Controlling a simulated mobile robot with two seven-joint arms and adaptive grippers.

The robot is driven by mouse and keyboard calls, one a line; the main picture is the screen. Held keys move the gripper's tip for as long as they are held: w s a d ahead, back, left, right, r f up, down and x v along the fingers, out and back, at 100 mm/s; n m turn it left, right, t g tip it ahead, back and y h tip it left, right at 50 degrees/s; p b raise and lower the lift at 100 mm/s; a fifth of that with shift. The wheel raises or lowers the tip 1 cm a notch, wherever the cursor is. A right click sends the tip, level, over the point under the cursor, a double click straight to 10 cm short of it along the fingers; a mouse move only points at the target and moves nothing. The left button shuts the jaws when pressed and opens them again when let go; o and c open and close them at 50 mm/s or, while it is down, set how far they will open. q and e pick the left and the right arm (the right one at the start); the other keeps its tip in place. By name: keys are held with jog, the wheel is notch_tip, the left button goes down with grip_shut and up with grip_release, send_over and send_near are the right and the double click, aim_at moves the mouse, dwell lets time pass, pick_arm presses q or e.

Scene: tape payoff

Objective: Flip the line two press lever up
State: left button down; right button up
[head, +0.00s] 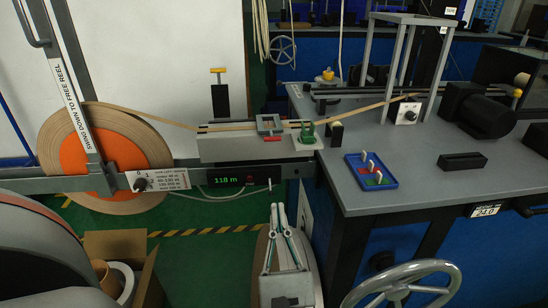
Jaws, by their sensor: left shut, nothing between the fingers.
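No label that I can read marks a lever as the line two press lever. A yellow-topped handle (217,70) stands upright on a black post behind the grey tape guide block (258,140). Another small yellow knob (517,93) shows at the right by the dark motor unit. A third yellow knob (327,74) sits on the back bench. My left gripper (278,206) is at the lower middle, shut and empty, pointing up the picture below the guide block, apart from all of these. My right gripper is not in view.
A large tape reel (122,185) with an orange hub stands at the left, its tape running right over the guide block. A grey bench (420,190) fills the right, with a blue tray (370,170) on it. A handwheel (403,285) and a cardboard box (115,245) are near the front.

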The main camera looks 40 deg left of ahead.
pick_arm(q)
jog(key=s+d+r+x, duration=0.1)
jog(key=r+x, duration=0.1)
jog(key=x, duration=0.9)
jog(key=shift+w+r+p, duration=0.2)
jog(key=shift+r+p, duration=0.15)
jog(key=shift+p, duration=0.05)
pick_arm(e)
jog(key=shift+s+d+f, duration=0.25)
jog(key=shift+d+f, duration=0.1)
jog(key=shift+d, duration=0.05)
pick_arm(q)
jog(key=shift+a, duration=0.1)
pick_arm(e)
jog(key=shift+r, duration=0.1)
